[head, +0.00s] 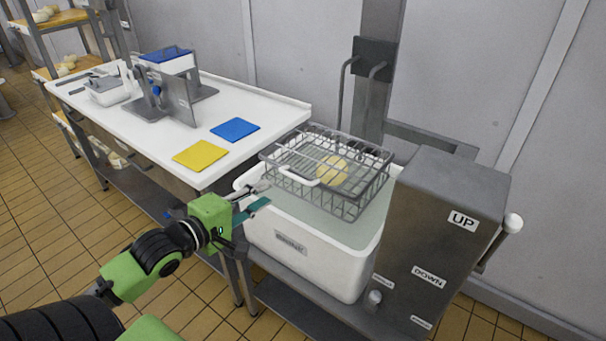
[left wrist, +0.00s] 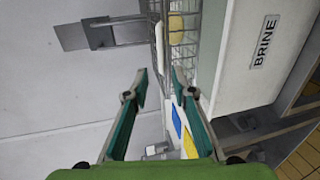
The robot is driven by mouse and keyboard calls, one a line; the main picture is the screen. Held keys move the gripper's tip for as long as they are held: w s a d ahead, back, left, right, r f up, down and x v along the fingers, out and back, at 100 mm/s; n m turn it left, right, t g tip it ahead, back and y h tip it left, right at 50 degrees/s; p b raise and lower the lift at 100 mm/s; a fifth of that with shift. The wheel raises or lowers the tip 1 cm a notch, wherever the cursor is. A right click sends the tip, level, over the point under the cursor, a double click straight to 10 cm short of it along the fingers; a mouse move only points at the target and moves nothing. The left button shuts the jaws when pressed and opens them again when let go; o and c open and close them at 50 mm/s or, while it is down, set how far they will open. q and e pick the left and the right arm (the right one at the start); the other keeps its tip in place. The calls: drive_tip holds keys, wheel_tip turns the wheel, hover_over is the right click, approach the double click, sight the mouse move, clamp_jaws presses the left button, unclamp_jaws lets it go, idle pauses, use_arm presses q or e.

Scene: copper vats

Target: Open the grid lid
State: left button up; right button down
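The wire basket (head: 345,205) sits above the white brine tub (head: 305,262). Its grid lid (head: 312,150) lies flat across the top and looks closed. A white handle (head: 300,178) is at the lid's front left edge. A round yellow cheese (head: 332,170) shows through the bars. My left gripper (head: 262,195) is open and empty, just left of the basket's near side and apart from the handle. In the left wrist view, the open fingers (left wrist: 159,78) point toward the white handle (left wrist: 160,42) and the basket side. My right gripper is not in view.
A white table (head: 230,160) with yellow (head: 200,155) and blue (head: 235,129) mats stands at the left. A grey metal control box (head: 445,225) marked UP and DOWN stands right of the tub. A metal hanger (head: 372,65) rises behind the basket.

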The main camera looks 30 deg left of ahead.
sight(293, 177)
use_arm(q)
drive_tip(key=x, duration=1.3)
clamp_jaws()
